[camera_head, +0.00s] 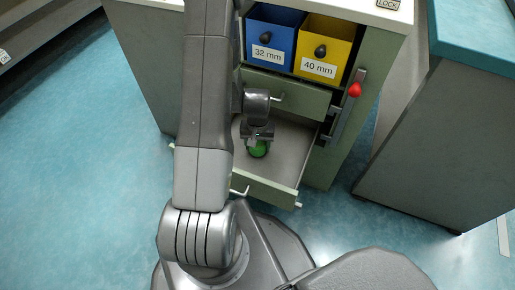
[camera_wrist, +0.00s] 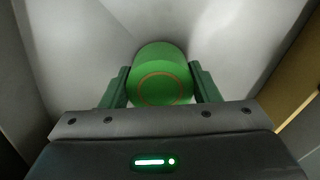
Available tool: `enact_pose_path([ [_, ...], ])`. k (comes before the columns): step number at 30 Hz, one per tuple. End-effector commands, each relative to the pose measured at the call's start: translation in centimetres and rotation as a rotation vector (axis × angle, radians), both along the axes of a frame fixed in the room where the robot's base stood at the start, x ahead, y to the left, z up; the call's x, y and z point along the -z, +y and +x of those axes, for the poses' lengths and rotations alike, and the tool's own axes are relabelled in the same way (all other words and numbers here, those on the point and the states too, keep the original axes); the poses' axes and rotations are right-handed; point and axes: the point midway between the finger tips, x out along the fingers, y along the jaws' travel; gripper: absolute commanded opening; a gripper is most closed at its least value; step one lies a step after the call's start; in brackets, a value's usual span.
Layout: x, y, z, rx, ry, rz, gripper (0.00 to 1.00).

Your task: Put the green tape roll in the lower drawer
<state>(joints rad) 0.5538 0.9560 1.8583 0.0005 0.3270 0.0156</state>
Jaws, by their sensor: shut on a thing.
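The green tape roll (camera_wrist: 160,72) sits between the two fingers of my gripper (camera_wrist: 161,88) in the wrist view, with a thin orange ring on its face. My gripper is shut on it. In the head view the green tape roll (camera_head: 259,149) shows under my gripper (camera_head: 258,140), within the outline of the open lower drawer (camera_head: 285,165). The drawer is pulled out and its grey floor is bare around the roll. I cannot tell whether the roll touches the drawer floor. My arm hides the left part of the drawer.
Above is a slightly open drawer (camera_head: 300,92) with a handle. Higher up are a blue bin (camera_head: 270,38) marked 32 mm and a yellow bin (camera_head: 325,48) marked 40 mm. A red-knobbed lever (camera_head: 354,90) stands at the cabinet's right. A grey cabinet (camera_head: 440,130) is further right.

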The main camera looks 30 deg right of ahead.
Motion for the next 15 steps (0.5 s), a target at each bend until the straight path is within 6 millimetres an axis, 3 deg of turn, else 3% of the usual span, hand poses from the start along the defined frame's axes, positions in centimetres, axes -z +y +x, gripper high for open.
enact_pose_path([
  [1,1.18,0.03,-0.04,0.0,0.003,0.002,0.32],
  [3,1.73,0.01,-0.02,0.0,0.001,0.001,0.32],
  [14,2.09,0.01,0.01,0.0,0.0,0.0,0.32],
  [15,1.94,0.01,0.01,0.0,0.0,0.0,0.62],
])
